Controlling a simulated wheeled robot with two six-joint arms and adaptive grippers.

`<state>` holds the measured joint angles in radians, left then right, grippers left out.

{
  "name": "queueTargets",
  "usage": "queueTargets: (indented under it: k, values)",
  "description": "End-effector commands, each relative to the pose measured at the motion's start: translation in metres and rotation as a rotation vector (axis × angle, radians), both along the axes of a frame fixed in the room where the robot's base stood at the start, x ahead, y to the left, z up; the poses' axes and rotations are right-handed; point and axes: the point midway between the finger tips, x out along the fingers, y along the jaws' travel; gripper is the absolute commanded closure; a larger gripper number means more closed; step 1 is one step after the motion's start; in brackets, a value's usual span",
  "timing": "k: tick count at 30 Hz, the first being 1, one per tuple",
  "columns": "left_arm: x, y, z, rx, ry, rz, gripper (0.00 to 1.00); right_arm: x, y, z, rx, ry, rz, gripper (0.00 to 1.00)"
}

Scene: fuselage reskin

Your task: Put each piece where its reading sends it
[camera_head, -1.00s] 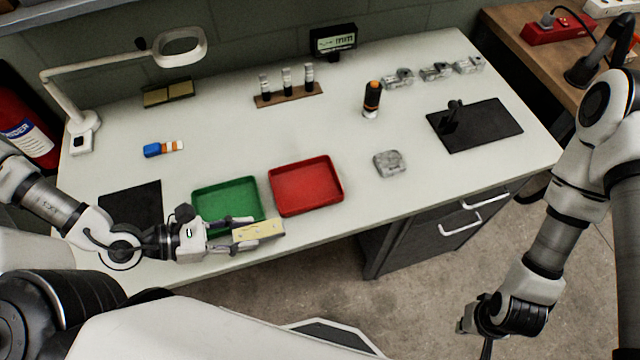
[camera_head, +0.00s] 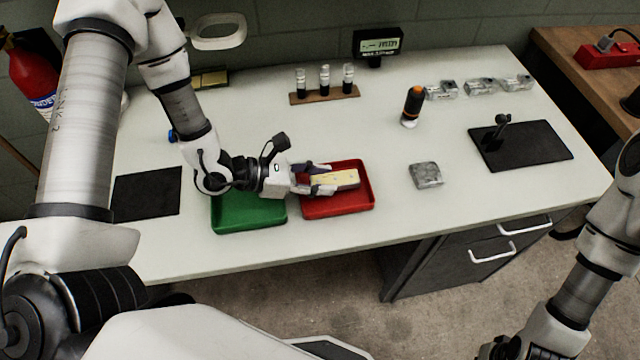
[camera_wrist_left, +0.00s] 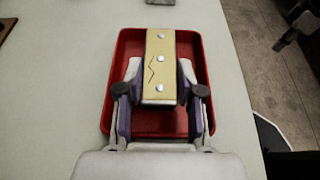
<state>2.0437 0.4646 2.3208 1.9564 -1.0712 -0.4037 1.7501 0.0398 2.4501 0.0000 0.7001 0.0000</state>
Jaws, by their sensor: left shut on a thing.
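My left gripper (camera_head: 312,180) is shut on a pale yellow block-like piece (camera_head: 335,179), over the red tray (camera_head: 338,209). In the left wrist view the piece (camera_wrist_left: 160,68) has several white dots in a line and a dark zigzag mark like a crack, and lies between the two fingers. The red tray (camera_wrist_left: 122,120) shows beneath it there, with no other piece visible in it. The green tray (camera_head: 248,219) is left of the red one, partly under my left arm. A display (camera_head: 378,43) at the back reads dashes and letters I cannot make out. My right gripper (camera_head: 497,350) is at the bottom edge, mostly cut off.
A grey block (camera_head: 426,175) lies right of the red tray. An orange-topped black cylinder (camera_head: 412,105), a rack with several vials (camera_head: 325,93), clear parts (camera_head: 481,87) and a black stand (camera_head: 520,145) are farther back. A black mat (camera_head: 147,193) lies left.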

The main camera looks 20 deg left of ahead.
Motion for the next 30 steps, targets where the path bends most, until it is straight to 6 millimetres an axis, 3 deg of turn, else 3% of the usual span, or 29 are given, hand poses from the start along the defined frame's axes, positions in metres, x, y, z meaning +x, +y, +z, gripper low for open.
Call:
queueTargets:
  k: [4, 14, 15, 17, 30]
  values:
    - [-0.001, 0.000, -0.022, 0.001, 0.002, -0.001, 1.00, 0.000, 0.000, 0.003, 0.000, 0.000, 0.000, 1.00]
    - [-0.001, 0.000, -0.027, 0.000, 0.000, 0.000, 1.00, 0.000, 0.000, -0.003, 0.000, 0.000, 0.000, 1.00]
    - [-0.001, 0.000, -0.026, 0.001, 0.001, 0.000, 0.57, 0.000, 0.000, -0.002, 0.000, 0.000, 0.000, 1.00]
    - [-0.001, 0.000, -0.026, 0.001, 0.001, 0.000, 0.38, 0.000, 0.000, -0.001, 0.000, 0.000, 0.000, 1.00]
    - [-0.003, 0.005, -0.020, -0.001, 0.001, 0.004, 0.38, 0.000, 0.000, 0.003, 0.000, 0.000, 0.000, 1.00]
